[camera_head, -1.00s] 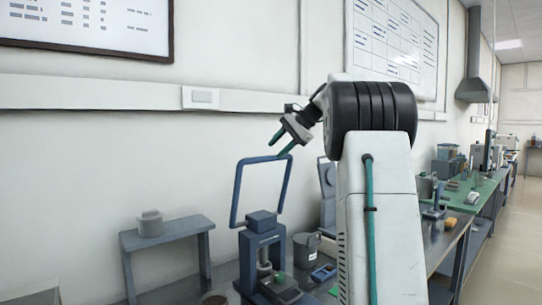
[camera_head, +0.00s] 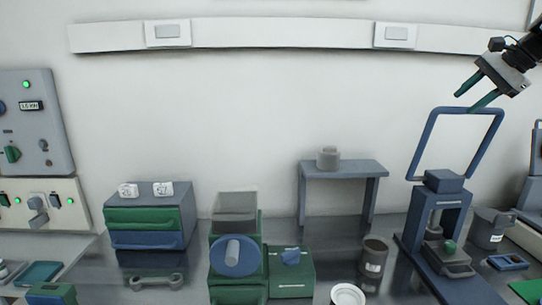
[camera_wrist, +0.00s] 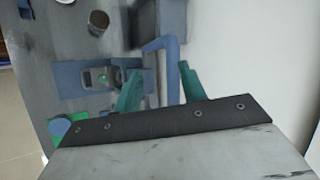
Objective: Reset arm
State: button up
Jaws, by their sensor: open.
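My gripper (camera_head: 476,92) is at the upper right of the head view, with its two green fingers apart and nothing between them. It is in the air just above the top of the blue frame (camera_head: 424,140) of the bench device. In the wrist view my gripper (camera_wrist: 160,85) also shows both green fingers spread. The blue frame (camera_wrist: 172,65) appears behind and between the fingers there. I cannot tell the exact gap between the fingers and the frame.
The blue device (camera_head: 437,210) stands on the dark bench. A grey shelf (camera_head: 350,169) carries a small grey pot (camera_head: 328,158). A grey canister (camera_head: 487,228) is at right.

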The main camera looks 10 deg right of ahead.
jog(key=s+a+f+n+g, duration=0.1)
jog(key=s+a+f+n, duration=0.1)
jog(key=s+a, duration=0.35)
jog(key=s+a+f+n+g+h, duration=0.1)
jog(key=s+a+f+n, duration=0.15)
jog(key=a, duration=0.65)
jog(key=s+a+f+n+g, duration=0.1)
jog(key=s+a+f+n, duration=0.15)
jog(key=a, duration=0.45)
jog(key=s+a+f+n+g+h, duration=0.1)
jog(key=s+a+f+n, duration=0.3)
jog(key=s+f, duration=0.4)
jog(key=s+a+f+n+g+h, duration=0.1)
jog(key=s+a+f+n, duration=0.3)
jog(key=s+f, duration=0.5)
jog(key=s+a+h, duration=0.1)
jog(key=s, duration=0.3)
jog(key=shift+s+a, duration=0.15)
jog(key=shift+a, duration=0.15)
